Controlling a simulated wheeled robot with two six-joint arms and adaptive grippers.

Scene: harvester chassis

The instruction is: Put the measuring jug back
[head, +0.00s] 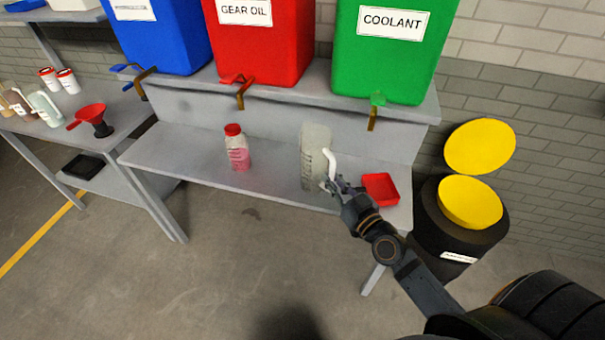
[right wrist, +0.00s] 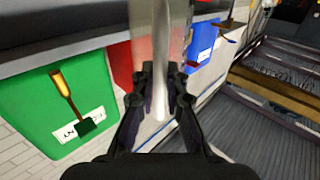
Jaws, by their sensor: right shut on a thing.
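The measuring jug (head: 315,157) is a clear, greyish jug with marks on its side and a white handle (head: 330,163). In the head view it is upright at the front part of the grey shelf (head: 195,172), under the tanks. I cannot tell whether its base touches the shelf. My right gripper (head: 334,186) is shut on the jug's handle. In the right wrist view the white handle (right wrist: 161,85) is between the fingers of the gripper (right wrist: 160,92), with the clear jug wall behind it. My left gripper is not in view.
A bottle with a red cap and pink liquid (head: 237,150) stands left on the shelf. A red tray (head: 380,189) is at right. Blue, red and green tanks with taps are above. A black bin with a yellow lid (head: 470,202) stands right. A red funnel (head: 92,118) is on the left table.

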